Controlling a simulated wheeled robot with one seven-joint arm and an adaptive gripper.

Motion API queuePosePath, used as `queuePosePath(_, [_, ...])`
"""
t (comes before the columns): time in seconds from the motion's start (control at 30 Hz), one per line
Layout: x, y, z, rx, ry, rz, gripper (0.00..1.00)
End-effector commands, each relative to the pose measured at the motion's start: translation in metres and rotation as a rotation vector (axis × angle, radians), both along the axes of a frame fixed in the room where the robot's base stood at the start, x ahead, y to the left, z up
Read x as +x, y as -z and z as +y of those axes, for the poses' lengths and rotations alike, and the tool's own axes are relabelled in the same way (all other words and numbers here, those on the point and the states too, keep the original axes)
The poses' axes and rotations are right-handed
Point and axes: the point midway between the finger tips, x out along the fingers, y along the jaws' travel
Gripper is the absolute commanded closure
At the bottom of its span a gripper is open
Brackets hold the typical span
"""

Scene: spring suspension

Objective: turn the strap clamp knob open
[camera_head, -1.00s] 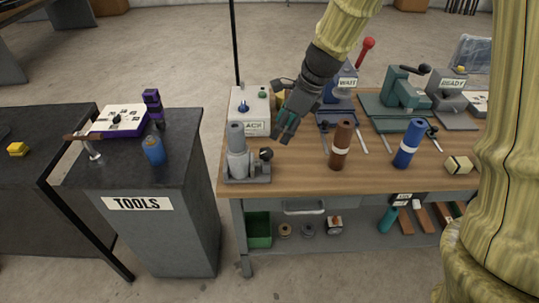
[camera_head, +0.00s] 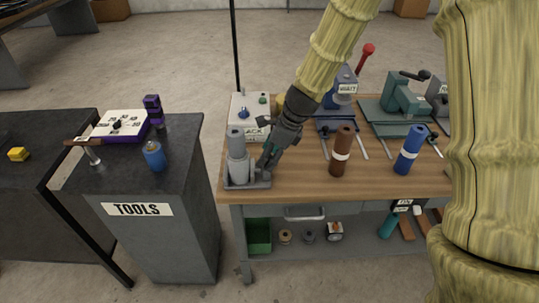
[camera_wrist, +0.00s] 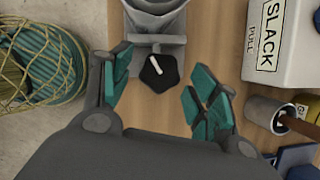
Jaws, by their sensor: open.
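The strap clamp is a grey fixture (camera_head: 238,165) at the left end of the wooden bench, with a grey cylinder upright in it. Its black knob (camera_wrist: 160,71), with a white pointer line, shows in the wrist view between and just ahead of my fingertips. In the head view the knob is hidden behind my gripper (camera_head: 268,160). My gripper, with teal finger pads, also shows in the wrist view (camera_wrist: 160,92). It is open, one finger on each side of the knob, with visible gaps; it does not hold the knob.
A white box marked SLACK (camera_wrist: 280,45) stands close to the right in the wrist view. Brown (camera_head: 341,152) and blue (camera_head: 409,150) cylinders stand farther right on the bench. A dark TOOLS cabinet (camera_head: 190,200) is left, across a narrow gap.

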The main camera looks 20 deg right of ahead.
Motion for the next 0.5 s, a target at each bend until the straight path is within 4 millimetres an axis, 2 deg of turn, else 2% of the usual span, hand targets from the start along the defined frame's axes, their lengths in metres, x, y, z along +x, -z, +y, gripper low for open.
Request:
queuePosePath(0.33, [0.0006,0.0031,0.0009,0.0,0.0,0.0,0.4])
queuePosePath(0.37, [0.0006,0.0031,0.0009,0.0,0.0,0.0,0.42])
queuePosePath(0.5, [0.0006,0.003,0.0008,0.0,0.0,0.0,0.68])
